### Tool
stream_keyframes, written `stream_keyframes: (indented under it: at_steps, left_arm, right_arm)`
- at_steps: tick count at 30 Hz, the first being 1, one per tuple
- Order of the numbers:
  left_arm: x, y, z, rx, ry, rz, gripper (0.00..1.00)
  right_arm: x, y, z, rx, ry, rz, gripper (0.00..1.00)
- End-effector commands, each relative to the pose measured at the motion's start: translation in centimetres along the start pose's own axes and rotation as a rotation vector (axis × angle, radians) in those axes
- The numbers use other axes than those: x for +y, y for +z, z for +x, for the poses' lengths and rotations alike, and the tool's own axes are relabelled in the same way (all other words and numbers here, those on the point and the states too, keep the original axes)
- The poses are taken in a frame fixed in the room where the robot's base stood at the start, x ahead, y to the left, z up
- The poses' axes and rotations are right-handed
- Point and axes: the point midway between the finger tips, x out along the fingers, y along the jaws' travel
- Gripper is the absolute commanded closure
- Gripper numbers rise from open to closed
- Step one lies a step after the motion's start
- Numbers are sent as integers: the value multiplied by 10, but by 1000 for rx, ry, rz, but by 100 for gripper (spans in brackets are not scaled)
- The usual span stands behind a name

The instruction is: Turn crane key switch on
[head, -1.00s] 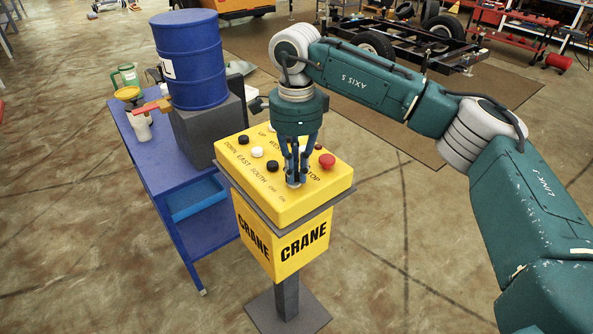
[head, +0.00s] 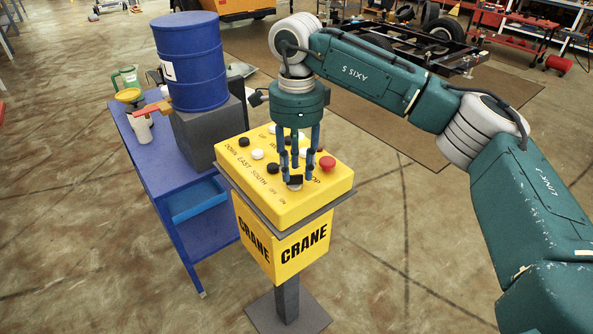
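The yellow crane control box (head: 262,205) stands on a dark pedestal and is marked CRANE. The key switch (head: 295,183), a small black key on a silver round base, sits near the box's front corner, beside the OFF and ON lettering. My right gripper (head: 297,172) points straight down just above the key switch. Its blue fingers are spread, with tips around and above the key, and hold nothing that I can see. I cannot tell which marking the key points to. My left gripper is not in view.
A red stop button (head: 327,163) and several black and white buttons lie close to the fingers. A blue table (head: 155,165) with a blue barrel (head: 190,62) on a grey block stands at the left. The floor at right is open.

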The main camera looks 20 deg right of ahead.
Motion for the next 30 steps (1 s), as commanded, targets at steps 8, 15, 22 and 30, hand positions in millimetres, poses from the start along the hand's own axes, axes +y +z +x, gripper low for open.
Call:
stream_keyframes:
  at_steps: [8, 15, 22, 30]
  left_arm:
    - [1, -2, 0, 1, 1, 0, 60]
    - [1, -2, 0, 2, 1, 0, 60]
    - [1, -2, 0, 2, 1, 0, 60]
    - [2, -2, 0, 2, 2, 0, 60]
  right_arm:
    - [-1, 1, -62, -2, -5, 0, 69]
    - [0, 1, -95, -1, -3, 1, 69]
    - [0, 0, -101, 0, -1, -1, 69]
    - [0, 0, -101, 0, -2, 0, 69]
